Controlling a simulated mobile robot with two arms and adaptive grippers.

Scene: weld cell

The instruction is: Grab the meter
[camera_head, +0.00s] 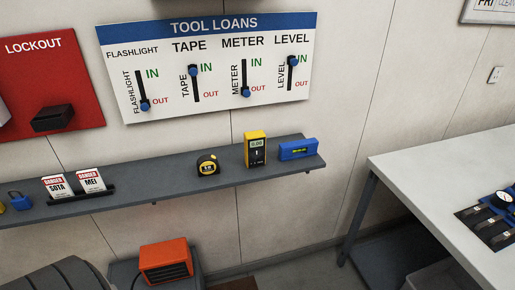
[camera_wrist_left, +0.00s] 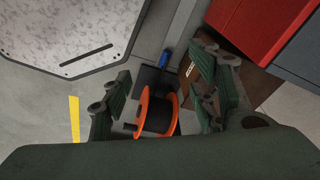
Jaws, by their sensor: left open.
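The meter (camera_head: 255,149) is yellow with a dark face and a small lit display. It stands upright on the grey wall shelf (camera_head: 130,190), between the tape measure (camera_head: 208,165) and the blue level (camera_head: 298,149). My left gripper (camera_wrist_left: 160,95) shows only in the left wrist view, with its fingers apart and nothing between them. It faces down over the floor, where an orange cable reel (camera_wrist_left: 156,112) lies beyond it. The meter is not in that view. My right gripper is in neither view.
The tool loans board (camera_head: 207,65) hangs above the shelf, with sliders. Danger tags (camera_head: 75,184) and a blue padlock (camera_head: 19,201) sit at the shelf's left. An orange heater-like box (camera_head: 166,261) is below. A pale table (camera_head: 450,175) stands at right.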

